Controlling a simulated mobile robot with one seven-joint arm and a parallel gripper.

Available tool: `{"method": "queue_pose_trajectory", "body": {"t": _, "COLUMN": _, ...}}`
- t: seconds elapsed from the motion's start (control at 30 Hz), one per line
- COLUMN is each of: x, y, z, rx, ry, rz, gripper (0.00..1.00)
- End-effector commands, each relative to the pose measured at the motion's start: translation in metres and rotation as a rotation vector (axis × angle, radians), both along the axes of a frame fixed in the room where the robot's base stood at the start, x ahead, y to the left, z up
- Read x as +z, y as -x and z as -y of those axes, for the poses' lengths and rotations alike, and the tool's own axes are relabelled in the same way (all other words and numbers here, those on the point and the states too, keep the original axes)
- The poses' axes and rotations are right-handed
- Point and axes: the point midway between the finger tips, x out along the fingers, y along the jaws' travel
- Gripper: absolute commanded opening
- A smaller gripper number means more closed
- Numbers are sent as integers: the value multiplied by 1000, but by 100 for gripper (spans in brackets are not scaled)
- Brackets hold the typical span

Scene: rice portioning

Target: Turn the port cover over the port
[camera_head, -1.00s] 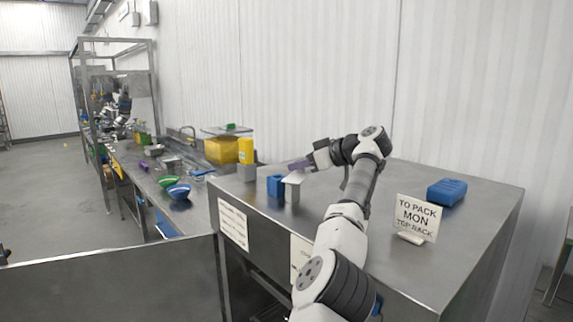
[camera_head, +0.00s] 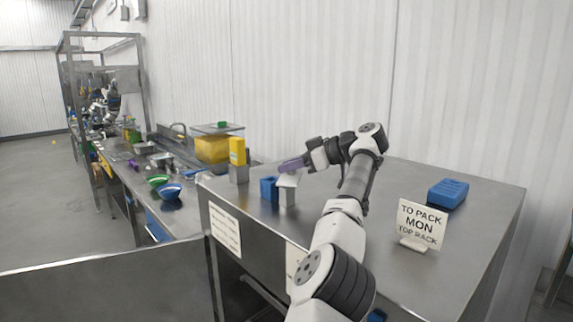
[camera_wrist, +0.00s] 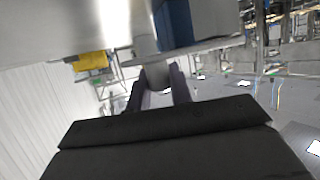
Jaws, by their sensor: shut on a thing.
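A small grey metal post (camera_head: 287,196) with a pale plate (camera_head: 287,181) at its top stands near the front left edge of the steel cabinet top; the plate looks like the port cover, but I cannot be sure. My gripper (camera_head: 284,167) has purple fingers and reaches left just above the plate. In the wrist view my gripper (camera_wrist: 158,84) is shut on a pale grey rounded piece (camera_wrist: 156,74), probably part of the cover. The port itself cannot be made out.
A blue open holder (camera_head: 269,189) stands left of the post, with a yellow block on a grey stand (camera_head: 238,160) behind it. A "TO PACK MON" sign (camera_head: 420,222) and a blue box (camera_head: 448,193) stand at right. Bowls (camera_head: 168,191) lie on the lower bench.

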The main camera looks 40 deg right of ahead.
Motion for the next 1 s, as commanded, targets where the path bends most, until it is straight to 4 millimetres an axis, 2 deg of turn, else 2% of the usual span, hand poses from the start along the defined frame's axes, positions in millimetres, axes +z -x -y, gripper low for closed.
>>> {"method": "queue_pose_trajectory", "body": {"t": 0.33, "x": 1, "y": 0, "z": 0, "rx": 0, "ry": 0, "rz": 4, "gripper": 0}}
{"method": "queue_pose_trajectory", "body": {"t": 0.37, "x": 1, "y": 0, "z": 0, "rx": 1, "ry": 0, "rz": 4, "gripper": 24}}
{"method": "queue_pose_trajectory", "body": {"t": 0.5, "x": 1, "y": 0, "z": 0, "rx": 1, "ry": 0, "rz": 3, "gripper": 42}}
{"method": "queue_pose_trajectory", "body": {"t": 1.0, "x": 0, "y": -1, "z": -1, "rx": 0, "ry": 0, "rz": 1, "gripper": 42}}
